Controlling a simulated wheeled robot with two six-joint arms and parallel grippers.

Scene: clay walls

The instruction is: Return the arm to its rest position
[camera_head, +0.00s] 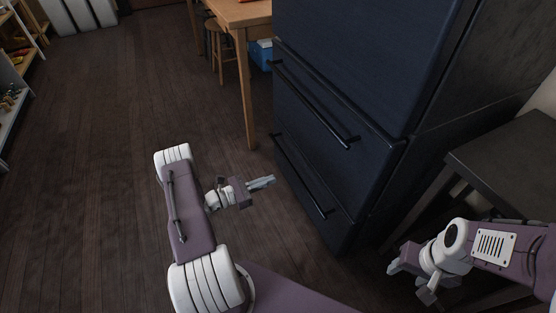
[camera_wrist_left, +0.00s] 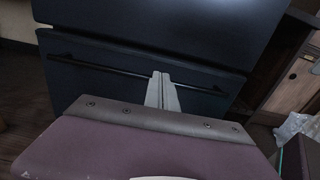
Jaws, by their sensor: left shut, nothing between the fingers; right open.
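My left gripper (camera_head: 262,183) is in the middle of the head view, at the end of my bent purple and white left arm. Its fingers are together and empty, pointing right toward the dark blue fridge (camera_head: 325,95). In the left wrist view the shut fingers (camera_wrist_left: 162,90) show in front of a fridge drawer (camera_wrist_left: 130,85) and its long black handle (camera_wrist_left: 100,66). My right gripper (camera_head: 408,278) is at the lower right of the head view, open and empty, near a dark side table (camera_head: 510,150).
A wooden table (camera_head: 240,12) and a stool (camera_head: 222,55) stand at the back, left of the fridge. A blue box (camera_head: 261,54) is near them. Shelves (camera_head: 12,85) line the left edge. The dark wooden floor (camera_head: 90,150) on the left is clear.

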